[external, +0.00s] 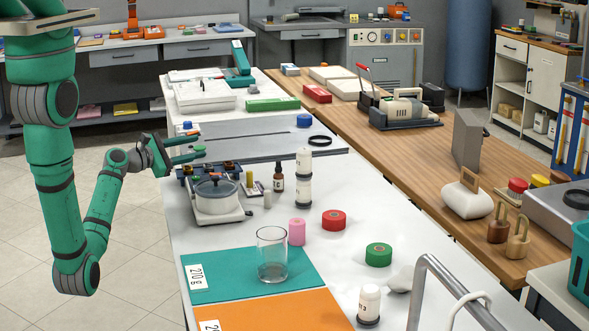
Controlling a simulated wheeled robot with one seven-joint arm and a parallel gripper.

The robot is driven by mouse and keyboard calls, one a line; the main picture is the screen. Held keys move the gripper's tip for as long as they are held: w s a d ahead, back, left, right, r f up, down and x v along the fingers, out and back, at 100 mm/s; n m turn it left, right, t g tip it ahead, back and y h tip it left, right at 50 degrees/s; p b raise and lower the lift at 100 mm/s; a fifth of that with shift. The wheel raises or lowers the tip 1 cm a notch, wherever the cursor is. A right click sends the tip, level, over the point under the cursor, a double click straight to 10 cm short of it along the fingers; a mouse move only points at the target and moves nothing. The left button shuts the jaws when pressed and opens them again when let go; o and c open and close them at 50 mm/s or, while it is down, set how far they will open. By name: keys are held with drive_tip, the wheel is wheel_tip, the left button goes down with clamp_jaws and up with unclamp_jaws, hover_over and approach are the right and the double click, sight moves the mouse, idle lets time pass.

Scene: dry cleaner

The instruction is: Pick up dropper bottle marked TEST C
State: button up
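A small amber dropper bottle (278,179) with a dark top and a pale label stands upright on the white table, right of a round silver-lidded pot. Its label is too small to read, so I cannot tell if it says TEST C. My gripper (202,146) is at the table's left side, beyond and left of the bottle, pointing right. Its two fingers look apart with nothing held between them. It is clear of the bottle.
White containers (304,192) stand close right of the bottle. A glass beaker (272,256), pink cylinder (297,232) and red roll (334,220) are nearer the front.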

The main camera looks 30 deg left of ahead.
sight(279, 176)
drive_tip(key=w+d+g+h, duration=0.1)
drive_tip(key=w+d, duration=0.1)
drive_tip(key=w+d+g+h, duration=0.1)
drive_tip(key=w+d+g, duration=0.1)
drive_tip(key=d, duration=0.1)
drive_tip(key=w+d+f+m+g+h, duration=0.1)
drive_tip(key=w+d+h, duration=0.1)
drive_tip(key=d, duration=0.1)
drive_tip(key=shift+w+d+f+g, duration=0.1)
drive_tip(key=shift+w+d+g, duration=0.1)
drive_tip(key=shift+g, duration=0.1)
drive_tip(key=d+g, duration=0.2)
drive_tip(key=d, duration=0.1)
drive_tip(key=w+d+f+g+h, duration=0.1)
drive_tip(key=d+g, duration=0.2)
drive_tip(key=d+m+g, duration=0.1)
drive_tip(key=d+g, duration=0.1)
drive_tip(key=d, duration=0.1)
drive_tip(key=shift+w+d+f+h, duration=0.25)
drive_tip(key=shift+w+h, duration=0.15)
drive_tip(key=x, duration=0.5)
drive_tip(key=shift+x, duration=2.8)
drive_tip(key=shift+w+r, duration=0.15)
clamp_jaws()
